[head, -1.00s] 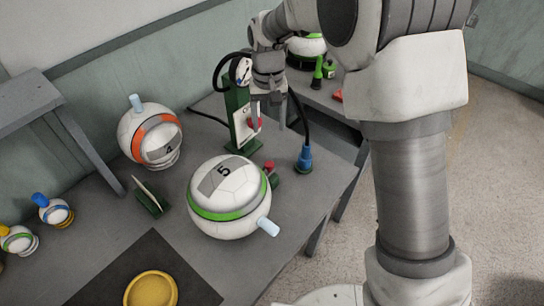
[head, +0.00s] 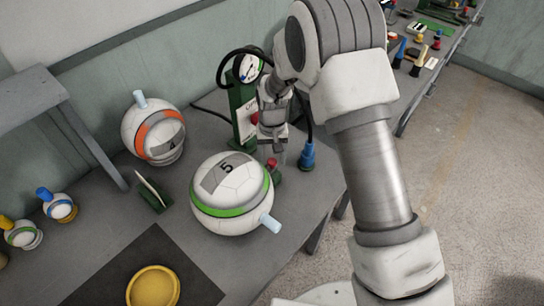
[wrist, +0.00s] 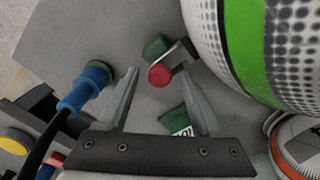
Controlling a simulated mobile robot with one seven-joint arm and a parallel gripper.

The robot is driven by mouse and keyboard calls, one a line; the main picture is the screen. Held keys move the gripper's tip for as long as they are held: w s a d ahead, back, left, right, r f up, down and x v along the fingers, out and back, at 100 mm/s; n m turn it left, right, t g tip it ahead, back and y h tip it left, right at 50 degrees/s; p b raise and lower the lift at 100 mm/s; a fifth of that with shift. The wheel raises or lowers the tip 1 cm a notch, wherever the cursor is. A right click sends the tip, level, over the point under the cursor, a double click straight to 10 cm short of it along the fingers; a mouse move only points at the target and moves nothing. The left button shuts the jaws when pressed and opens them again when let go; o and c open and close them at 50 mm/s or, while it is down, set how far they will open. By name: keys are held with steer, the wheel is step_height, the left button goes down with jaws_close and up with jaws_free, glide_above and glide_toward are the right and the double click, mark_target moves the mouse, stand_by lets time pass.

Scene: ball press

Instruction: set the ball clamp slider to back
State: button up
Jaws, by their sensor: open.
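The ball clamp slider has a red round knob (head: 271,164) in the head view, low beside the right side of white ball 5 (head: 226,199) with its green band. In the wrist view the red knob (wrist: 160,75) sits on a metal piece with a green block (wrist: 155,48) behind it, close to the ball (wrist: 225,45). My gripper (head: 272,158) points down over the knob. Its fingers (wrist: 162,92) are apart in the wrist view, with the knob showing between the tips. I cannot tell if either finger touches it.
A green post (head: 243,108) with a gauge stands behind my gripper. A blue plug (head: 307,154) on a black cable is close to its right; it also shows in the wrist view (wrist: 82,92). Ball 4 (head: 150,128) stands at the left. The table front has a yellow dish (head: 153,287).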

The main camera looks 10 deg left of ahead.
steer(key=shift+c, duration=0.2)
jaws_close()
stand_by(1.2)
